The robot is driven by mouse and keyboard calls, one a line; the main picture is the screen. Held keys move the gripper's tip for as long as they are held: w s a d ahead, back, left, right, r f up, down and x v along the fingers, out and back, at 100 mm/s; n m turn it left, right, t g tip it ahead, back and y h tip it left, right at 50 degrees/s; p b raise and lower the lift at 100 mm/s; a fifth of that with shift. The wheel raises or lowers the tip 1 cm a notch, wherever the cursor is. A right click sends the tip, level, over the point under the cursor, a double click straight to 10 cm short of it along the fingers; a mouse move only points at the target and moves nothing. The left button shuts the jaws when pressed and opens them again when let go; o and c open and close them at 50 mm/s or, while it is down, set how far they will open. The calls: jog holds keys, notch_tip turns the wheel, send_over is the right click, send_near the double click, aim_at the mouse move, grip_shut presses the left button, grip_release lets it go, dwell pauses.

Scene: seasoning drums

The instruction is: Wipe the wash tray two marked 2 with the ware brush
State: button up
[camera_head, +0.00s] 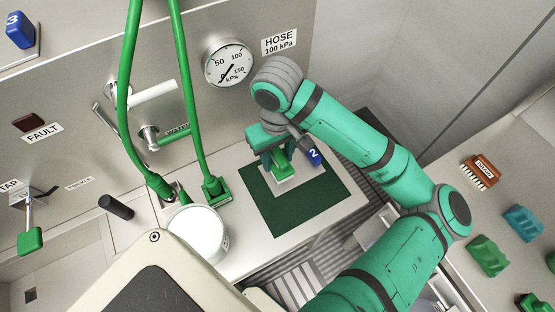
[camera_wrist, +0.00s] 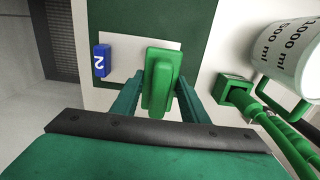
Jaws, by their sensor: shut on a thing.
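My gripper (camera_head: 277,157) is shut on a green block-like thing, which I take to be the ware brush (camera_wrist: 161,78); it also shows below the fingers in the head view (camera_head: 284,173). Its underside and any bristles are hidden. Wash tray two (camera_wrist: 126,62) is a small pale tray with a blue tag marked 2 (camera_wrist: 101,61). It lies on a dark green mat. The brush is over the tray's side away from the tag in the wrist view. I cannot tell whether it touches the tray.
The dark green mat (camera_head: 300,210) has bare room in front. A white jug (camera_head: 197,234) and green hoses (camera_head: 188,100) stand to the left. A brown brush (camera_head: 481,173), a teal block (camera_head: 523,222) and a green block (camera_head: 488,256) lie on the right counter. A gauge (camera_head: 228,63) is behind.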

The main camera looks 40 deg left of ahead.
aim_at(278, 154)
jog(key=shift+r, duration=0.15)
jog(key=shift+r, duration=1.45)
